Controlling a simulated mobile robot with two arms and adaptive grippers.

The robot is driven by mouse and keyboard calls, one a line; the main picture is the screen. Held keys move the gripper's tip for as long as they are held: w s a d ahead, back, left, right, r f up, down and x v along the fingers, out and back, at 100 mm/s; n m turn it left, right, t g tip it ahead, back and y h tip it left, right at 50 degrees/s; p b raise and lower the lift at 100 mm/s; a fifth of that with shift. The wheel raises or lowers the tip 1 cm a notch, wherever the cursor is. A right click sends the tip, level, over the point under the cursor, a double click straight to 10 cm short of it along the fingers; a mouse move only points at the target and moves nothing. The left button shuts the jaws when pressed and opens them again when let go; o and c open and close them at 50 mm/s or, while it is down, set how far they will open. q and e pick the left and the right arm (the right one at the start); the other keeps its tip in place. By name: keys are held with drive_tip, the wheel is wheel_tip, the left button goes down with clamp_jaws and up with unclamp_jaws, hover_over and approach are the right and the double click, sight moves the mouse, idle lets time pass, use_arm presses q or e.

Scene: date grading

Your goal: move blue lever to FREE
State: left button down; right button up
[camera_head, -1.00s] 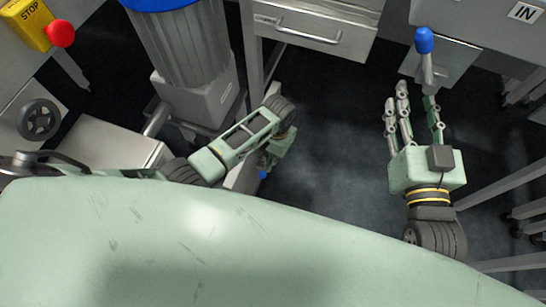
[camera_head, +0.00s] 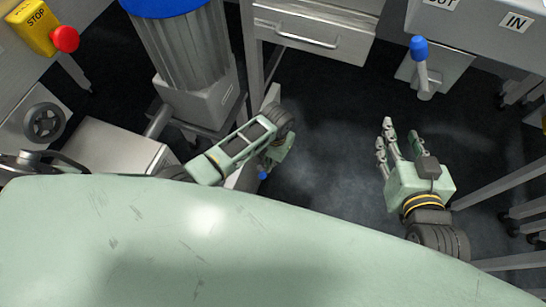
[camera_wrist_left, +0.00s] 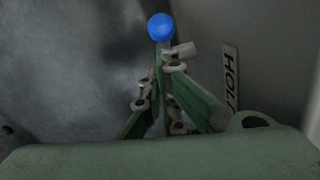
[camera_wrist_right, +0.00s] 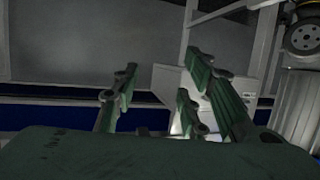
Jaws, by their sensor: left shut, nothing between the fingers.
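A lever with a blue knob (camera_wrist_left: 160,27) stands just beyond my left fingertips in the left wrist view, with a partly hidden HOLD label (camera_wrist_left: 230,78) on the grey panel to its right. A small part of a blue knob (camera_head: 263,175) also shows low beside my left gripper (camera_head: 272,162) in the head view. In the left wrist view, my left gripper (camera_wrist_left: 168,65) is shut and empty, its fingertips close to the knob; contact is unclear. A second blue-knobbed lever (camera_head: 419,48) stands below IN and OUT labels. My right gripper (camera_head: 401,128) is open and empty below it.
A grey drawer unit (camera_head: 300,28) stands at the top middle, beside a ribbed bin with a blue rim (camera_head: 185,45). A red stop button (camera_head: 65,38) and a handwheel (camera_head: 43,121) are at the left. Dark floor is open between my grippers.

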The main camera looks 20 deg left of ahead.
use_arm(q)
drive_tip(key=s+f+t+p, duration=0.2)
drive_tip(key=s+t+p, duration=0.1)
drive_tip(key=s+t, duration=0.3)
drive_tip(key=shift+f+t, duration=0.3)
drive_tip(key=shift+t, duration=0.7)
use_arm(e)
drive_tip(key=s+d+f+g+h, duration=0.1)
drive_tip(key=s+d+f+g, duration=0.1)
drive_tip(key=s+f+g, duration=0.2)
drive_tip(key=s+d+f+g+h, duration=0.1)
drive_tip(key=s+d+f+g, duration=0.2)
drive_tip(key=s, duration=0.7)
drive_tip(key=shift+s+d+f+m+g+h, duration=0.15)
drive_tip(key=shift+s+f+m+g+h, duration=0.15)
drive_tip(key=shift+f+g, duration=1.2)
use_arm(q)
drive_tip(key=shift+a, duration=0.1)
use_arm(e)
drive_tip(key=shift+f+t, duration=0.4)
